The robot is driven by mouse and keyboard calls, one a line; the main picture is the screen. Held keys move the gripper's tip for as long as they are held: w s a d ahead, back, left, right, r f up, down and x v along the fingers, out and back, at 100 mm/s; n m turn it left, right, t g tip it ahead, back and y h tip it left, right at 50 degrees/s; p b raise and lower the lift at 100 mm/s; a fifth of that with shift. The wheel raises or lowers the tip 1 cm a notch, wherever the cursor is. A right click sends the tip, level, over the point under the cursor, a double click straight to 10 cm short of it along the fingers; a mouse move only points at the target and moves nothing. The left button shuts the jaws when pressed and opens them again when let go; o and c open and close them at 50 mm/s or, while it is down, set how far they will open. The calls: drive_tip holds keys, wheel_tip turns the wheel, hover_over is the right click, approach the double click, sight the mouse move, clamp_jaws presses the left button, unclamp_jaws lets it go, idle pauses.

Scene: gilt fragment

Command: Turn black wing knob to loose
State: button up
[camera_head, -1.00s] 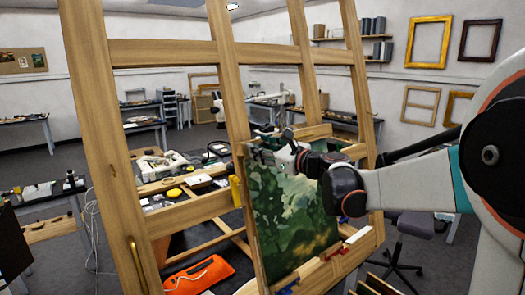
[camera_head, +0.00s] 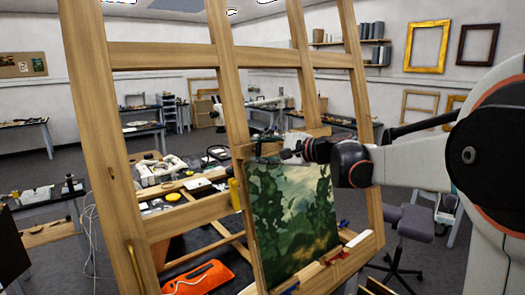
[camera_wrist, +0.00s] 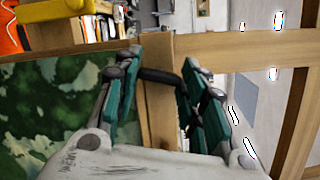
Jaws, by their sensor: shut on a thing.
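The black wing knob (camera_wrist: 160,77) shows in the wrist view as a dark bar against the wooden upright. It spans between the teal-padded fingers of my gripper (camera_wrist: 161,64), which is shut on it. The lower middle of the wrist view shows bare wood between the fingers. In the head view my gripper (camera_head: 289,153) is at the top edge of the green landscape painting (camera_head: 290,220), in front of the wooden easel (camera_head: 228,85). There the knob is too small and covered to make out. Its turn angle is unclear.
The painting (camera_wrist: 50,100) lies close beside my left finger in the wrist view. A yellow object (camera_wrist: 55,12) is near its corner. Easel bars cross behind the gripper. An orange item (camera_head: 200,280) lies low at left; a stool (camera_head: 408,222) stands at right.

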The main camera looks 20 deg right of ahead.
drive_tip(key=n+h, duration=0.1)
drive_tip(key=n, duration=0.4)
drive_tip(key=n+g+h+p, duration=0.1)
drive_tip(key=n, duration=0.4)
drive_tip(key=n+g+h, duration=0.1)
drive_tip(key=n, duration=0.4)
drive_tip(key=shift+a+r+h+p, duration=0.15)
drive_tip(key=shift+r+h+p, duration=0.1)
drive_tip(key=shift+h+p, duration=0.1)
drive_tip(key=n+h, duration=0.1)
drive_tip(key=n, duration=0.3)
drive_tip(key=shift+h, duration=0.25)
drive_tip(key=o, duration=1.1)
drive_tip(key=shift+c, duration=0.2)
